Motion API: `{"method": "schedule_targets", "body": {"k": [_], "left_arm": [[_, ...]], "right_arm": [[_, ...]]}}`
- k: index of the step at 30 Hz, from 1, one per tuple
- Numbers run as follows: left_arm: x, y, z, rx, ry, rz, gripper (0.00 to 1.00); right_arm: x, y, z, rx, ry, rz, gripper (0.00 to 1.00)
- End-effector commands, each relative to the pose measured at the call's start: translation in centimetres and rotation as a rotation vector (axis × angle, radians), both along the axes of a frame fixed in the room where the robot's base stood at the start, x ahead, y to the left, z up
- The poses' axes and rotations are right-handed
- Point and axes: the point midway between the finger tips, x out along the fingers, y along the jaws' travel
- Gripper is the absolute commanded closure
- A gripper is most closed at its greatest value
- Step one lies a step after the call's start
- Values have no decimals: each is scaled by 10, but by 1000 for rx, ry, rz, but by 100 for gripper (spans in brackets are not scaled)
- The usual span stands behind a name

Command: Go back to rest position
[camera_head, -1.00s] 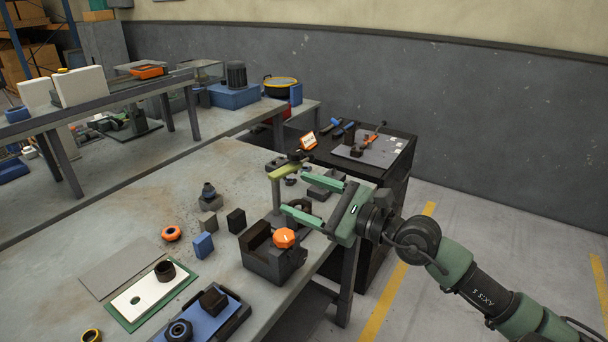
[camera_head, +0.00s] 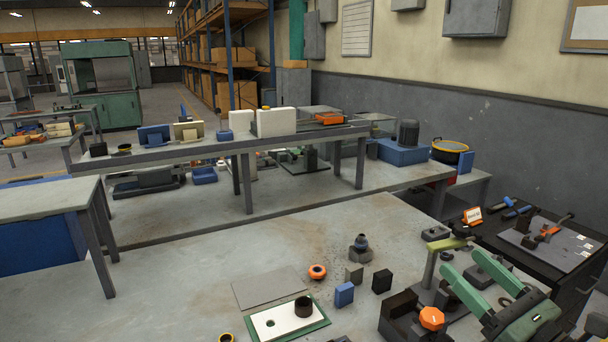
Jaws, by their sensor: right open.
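My right gripper (camera_head: 476,274) is at the lower right in the head view. Its two green fingers are spread apart and nothing shows between them. It is above the right part of the workbench (camera_head: 210,265), close to the arbor press (camera_head: 407,318), a dark base with an orange knob (camera_head: 431,318) and a pale green lever (camera_head: 440,255). Part of the press is cut off by the lower edge of the picture. My left gripper is not in view.
On the bench are a blue block (camera_head: 344,294), a black block (camera_head: 382,281), an orange ring (camera_head: 317,272) and a white plate (camera_head: 286,318) bearing a dark ring. A black cabinet (camera_head: 560,285) with tools stands at right.

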Motion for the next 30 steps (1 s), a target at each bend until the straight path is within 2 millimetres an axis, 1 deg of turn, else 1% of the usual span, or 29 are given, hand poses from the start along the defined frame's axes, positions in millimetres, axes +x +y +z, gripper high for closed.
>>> {"method": "schedule_targets", "body": {"k": [1,2,3,4,5,6,8,9,11,12,14,15,17,18,20,21,24,28,29,30], "left_arm": [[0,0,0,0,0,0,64],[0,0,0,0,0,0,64],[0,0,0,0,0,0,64],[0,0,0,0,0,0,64],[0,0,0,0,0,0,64],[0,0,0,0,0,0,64],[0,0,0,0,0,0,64],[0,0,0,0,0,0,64],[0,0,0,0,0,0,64],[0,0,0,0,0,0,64],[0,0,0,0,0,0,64],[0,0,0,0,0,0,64],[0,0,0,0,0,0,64],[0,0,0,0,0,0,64],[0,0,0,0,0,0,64],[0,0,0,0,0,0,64],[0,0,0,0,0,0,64],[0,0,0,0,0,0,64],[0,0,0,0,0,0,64],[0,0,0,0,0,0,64]], "right_arm": [[-7,-2,3,236,-4,-4,36],[-11,-9,4,396,-7,-15,36],[-16,-21,1,624,-3,-41,36],[-20,-32,-5,795,4,-68,36],[-24,-44,-16,966,15,-102,36],[-29,-59,-37,1189,32,-160,36],[-41,-75,-78,1503,72,-268,36],[-49,-79,-107,1675,101,-344,36],[-63,-78,-150,1899,148,-463,36],[-74,-73,-179,2030,183,-547,36],[-93,-59,-217,2200,238,-679,36],[-106,-47,-239,2296,277,-763,36],[-125,-28,-267,2409,332,-886,36],[-136,-15,-281,2467,368,-960,36],[-152,4,-298,2539,417,-1061,36],[-163,16,-308,2578,452,-1128,36],[-186,44,-325,2648,528,-1275,36],[-215,79,-338,2707,628,-1454,36],[-222,87,-341,-2669,-641,1471,36],[-231,98,-343,-2611,-657,1487,36]]}}
